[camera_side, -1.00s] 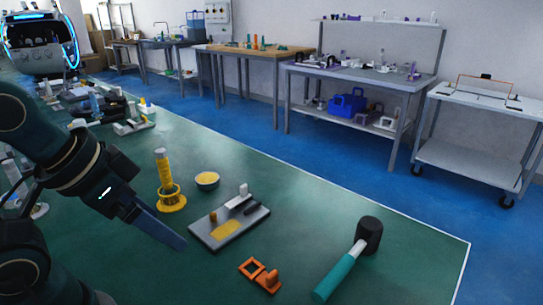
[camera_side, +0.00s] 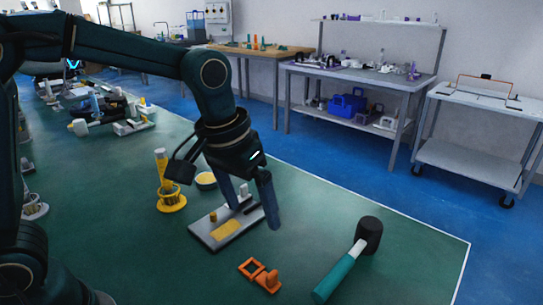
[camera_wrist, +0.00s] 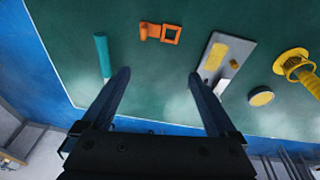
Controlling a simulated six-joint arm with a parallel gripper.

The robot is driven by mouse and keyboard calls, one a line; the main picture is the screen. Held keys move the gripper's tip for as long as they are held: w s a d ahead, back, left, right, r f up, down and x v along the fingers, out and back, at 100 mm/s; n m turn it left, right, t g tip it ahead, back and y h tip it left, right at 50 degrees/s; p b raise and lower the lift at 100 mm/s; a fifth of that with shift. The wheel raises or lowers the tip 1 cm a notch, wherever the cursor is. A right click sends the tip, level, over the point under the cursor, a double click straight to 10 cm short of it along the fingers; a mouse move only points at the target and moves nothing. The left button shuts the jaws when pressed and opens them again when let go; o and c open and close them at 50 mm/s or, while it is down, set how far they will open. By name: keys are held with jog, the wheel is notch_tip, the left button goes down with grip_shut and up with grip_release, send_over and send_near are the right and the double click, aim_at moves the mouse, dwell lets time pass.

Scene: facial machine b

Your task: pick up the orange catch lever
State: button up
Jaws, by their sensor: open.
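The orange catch lever (camera_side: 260,275) lies flat on the green table near its front. It has a square open frame at one end and a thicker tab at the other. In the wrist view the lever (camera_wrist: 160,33) shows beyond the fingertips, between their lines. My gripper (camera_side: 258,212) is open and empty, pointing down above the grey plate, behind the lever and apart from it. In the wrist view both fingers (camera_wrist: 160,75) are spread wide with only table between them.
A grey plate (camera_side: 212,236) with a yellow patch lies behind the lever. A mallet with teal handle (camera_side: 335,277) lies to its right. A yellow post on a ring base (camera_side: 171,203) and a small bowl (camera_side: 206,180) stand behind left. Table around the lever is clear.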

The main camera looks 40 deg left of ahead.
jog(key=shift+m+g, duration=0.3)
jog(key=shift+g, duration=0.6)
jog(key=d+f, duration=0.1)
jog(key=f, duration=0.1)
jog(key=w+f, duration=0.1)
jog(key=f, duration=0.1)
jog(key=d+f, duration=0.1)
jog(key=f, duration=0.1)
jog(key=shift+w+d+f, duration=0.2)
jog(key=shift+d, duration=0.1)
jog(key=shift+g, duration=0.4)
jog(key=f, duration=0.4)
jog(key=s+f, duration=0.1)
jog(key=f, duration=0.1)
jog(key=shift+d, duration=0.3)
jog(key=shift+f, duration=0.7)
jog(key=c, duration=1.2)
jog(key=shift+w+r, duration=0.1)
jog(key=shift+r, duration=0.35)
jog(key=shift+c, duration=0.3)
jog(key=r, duration=0.3)
jog(key=shift+a+r, duration=0.3)
jog(key=shift+r, duration=0.1)
jog(key=s+a+r, duration=0.1)
jog(key=a+r, duration=0.5)
jog(key=a, duration=0.5)
jog(key=shift+s+r, duration=0.2)
jog(key=shift+s, duration=0.15)
